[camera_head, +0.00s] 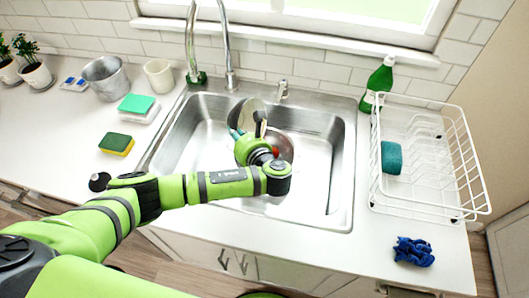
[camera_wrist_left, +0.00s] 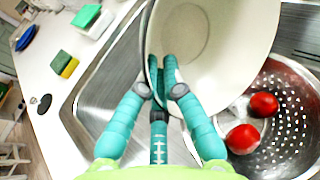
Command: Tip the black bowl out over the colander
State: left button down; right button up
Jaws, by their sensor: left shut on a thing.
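My left gripper (camera_head: 250,132) is over the sink, its teal fingers shut on the rim of the bowl (camera_head: 257,108). In the wrist view the fingers (camera_wrist_left: 165,82) grip the bowl (camera_wrist_left: 215,50), which is tipped steeply on its side. It shows a pale cream surface there, not black, and no food is visible in it. The metal colander (camera_wrist_left: 290,100) sits in the sink to the right of and below the bowl. Two red, tomato-like things, one in front (camera_wrist_left: 243,139) and one behind (camera_wrist_left: 264,104), lie in it. In the head view my gripper hides most of the colander (camera_head: 287,148).
The steel sink (camera_head: 335,195) has a tall faucet (camera_head: 229,50) behind it. A white dish rack (camera_head: 420,205) and green bottle (camera_head: 379,80) stand right. Sponges (camera_head: 116,144), a metal bucket (camera_head: 105,78) and a cup (camera_head: 158,75) are left. A blue cloth (camera_head: 413,252) lies front right.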

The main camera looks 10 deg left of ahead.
pick_arm(q)
jog(key=w+a+f+n+g+h+p, duration=0.2)
jog(key=w+a+f+n+g+h, duration=0.1)
jog(key=a+h, duration=0.8)
jog(key=shift+a+f+n+g+h, duration=0.35)
jog(key=shift+f+n+g+h, duration=0.35)
jog(key=shift+f+g, duration=0.2)
